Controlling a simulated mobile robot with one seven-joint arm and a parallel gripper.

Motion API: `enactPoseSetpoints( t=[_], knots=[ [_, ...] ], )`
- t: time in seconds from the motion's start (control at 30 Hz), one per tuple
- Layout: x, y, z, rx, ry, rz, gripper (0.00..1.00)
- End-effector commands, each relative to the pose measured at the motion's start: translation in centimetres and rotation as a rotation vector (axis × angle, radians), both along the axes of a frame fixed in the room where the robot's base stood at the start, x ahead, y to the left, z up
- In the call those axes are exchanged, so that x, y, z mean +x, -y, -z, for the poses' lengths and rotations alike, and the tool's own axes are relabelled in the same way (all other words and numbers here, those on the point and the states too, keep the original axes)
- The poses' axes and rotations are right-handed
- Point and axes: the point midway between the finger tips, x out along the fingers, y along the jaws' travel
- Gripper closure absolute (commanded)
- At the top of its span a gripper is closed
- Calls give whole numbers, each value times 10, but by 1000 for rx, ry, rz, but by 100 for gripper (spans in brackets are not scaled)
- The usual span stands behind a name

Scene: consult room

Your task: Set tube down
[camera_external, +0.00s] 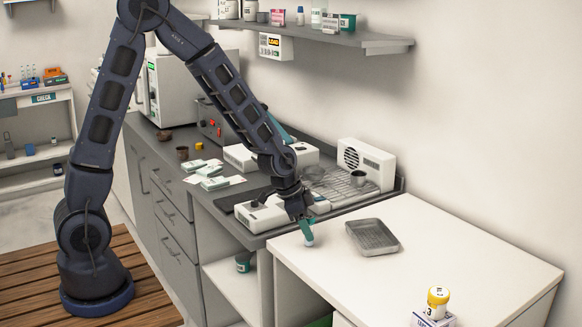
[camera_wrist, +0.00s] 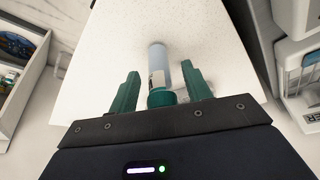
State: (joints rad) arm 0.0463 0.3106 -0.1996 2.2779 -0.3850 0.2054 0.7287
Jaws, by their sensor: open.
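The tube (camera_wrist: 158,65), pale blue-grey with a green cap and a light label, is between my gripper's fingers in the wrist view, its cap nearest the palm. My gripper (camera_wrist: 160,78) has green fingers standing apart, with gaps beside the tube. In the external view my gripper (camera_external: 303,228) points down over the left part of the white table (camera_external: 450,250). The pale lower end of the tube (camera_external: 309,240) shows below the fingers, at or close to the tabletop. Contact with the surface is hard to tell.
A grey metal tray (camera_external: 373,237) lies on the table right of my gripper. A yellow-capped jar (camera_external: 438,303) stands on a box at the front. The darker counter behind holds white devices and a wire rack (camera_external: 338,190).

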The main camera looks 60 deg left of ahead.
Motion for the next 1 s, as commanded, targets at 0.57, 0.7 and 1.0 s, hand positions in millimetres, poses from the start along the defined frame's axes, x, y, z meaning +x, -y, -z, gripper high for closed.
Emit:
enactPoseSetpoints(
  t=[0.57,0.7,1.0],
  knots=[
    [-25,-18,-76,0,2,-2,51],
    [-30,-21,-89,0,2,0,51],
    [-40,-27,-108,1,3,-12,51]
  ],
)
